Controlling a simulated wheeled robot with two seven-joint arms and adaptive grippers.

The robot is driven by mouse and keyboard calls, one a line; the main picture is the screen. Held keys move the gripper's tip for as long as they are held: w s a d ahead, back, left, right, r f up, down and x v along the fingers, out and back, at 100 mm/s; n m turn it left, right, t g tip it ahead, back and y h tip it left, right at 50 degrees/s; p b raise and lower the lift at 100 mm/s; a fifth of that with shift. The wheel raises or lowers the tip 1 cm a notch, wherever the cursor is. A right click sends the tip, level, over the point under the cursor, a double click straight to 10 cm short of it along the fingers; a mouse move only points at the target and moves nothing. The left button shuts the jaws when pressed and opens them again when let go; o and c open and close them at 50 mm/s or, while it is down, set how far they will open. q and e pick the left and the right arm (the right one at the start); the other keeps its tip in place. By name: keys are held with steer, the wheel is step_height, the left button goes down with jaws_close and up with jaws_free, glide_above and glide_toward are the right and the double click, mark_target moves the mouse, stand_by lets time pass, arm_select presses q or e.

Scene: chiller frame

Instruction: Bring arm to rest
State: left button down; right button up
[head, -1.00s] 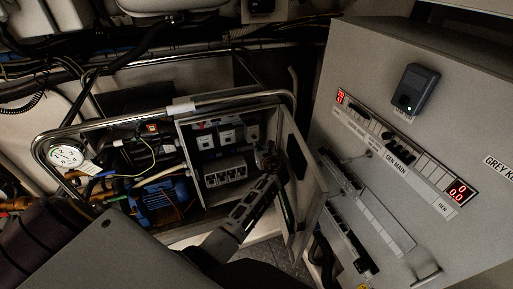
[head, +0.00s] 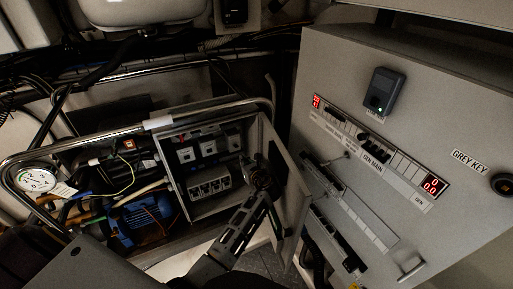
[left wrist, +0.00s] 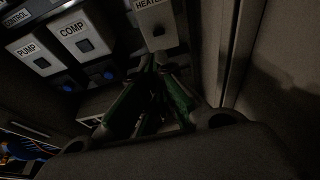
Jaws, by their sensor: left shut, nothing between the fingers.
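My left gripper (head: 262,178) is shut and empty. In the head view it is at the open front of the grey switch box (head: 169,167), beside the box's open door (head: 285,185). In the left wrist view the closed fingers (left wrist: 150,100) point into the box, just below the switch labelled HEATER (left wrist: 155,28). The switches labelled COMP (left wrist: 86,42) and PUMP (left wrist: 38,55) are to its left. I cannot tell whether the fingertips touch anything. My right gripper does not show in either view.
A metal tube frame (head: 90,140) surrounds the box, a blue motor (head: 140,218) and a round gauge (head: 36,180). A large grey panel (head: 440,110) with red displays and a GREY KEY label stands at right, close to the box door. Some floor shows below the door.

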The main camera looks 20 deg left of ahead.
arm_select(q)
steer(key=s+d+f+n+g+h, duration=0.1)
steer(key=s+d+f+n+h, duration=0.15)
steer(key=s+f, duration=0.65)
steer(key=s+d+f+n+g+h, duration=0.2)
steer(key=s+f+n, duration=0.1)
steer(key=f, duration=1.3)
steer(key=s+d+f+n+g+h, duration=0.1)
steer(key=s+d+f+n+h, duration=0.3)
steer(key=f, duration=0.8)
steer(key=s+f+n+g, duration=0.1)
steer(key=s+f+n, duration=0.3)
steer(key=s, duration=0.9)
steer(key=s+a+f+n+g+h, duration=0.1)
steer(key=s+f+n+g, duration=0.1)
steer(key=s+f+n, duration=0.3)
steer(key=s+f+n+g+h, duration=0.1)
steer(key=s+f+n, duration=0.4)
steer(key=s, duration=1.7)
step_height(320, 180, down, 5)
steer(key=shift+s+a+f+g, duration=0.15)
steer(key=shift+s+a+g, duration=0.15)
steer(key=shift+s, duration=0.05)
steer(key=shift+s+h, duration=0.1)
steer(key=shift+h, duration=0.15)
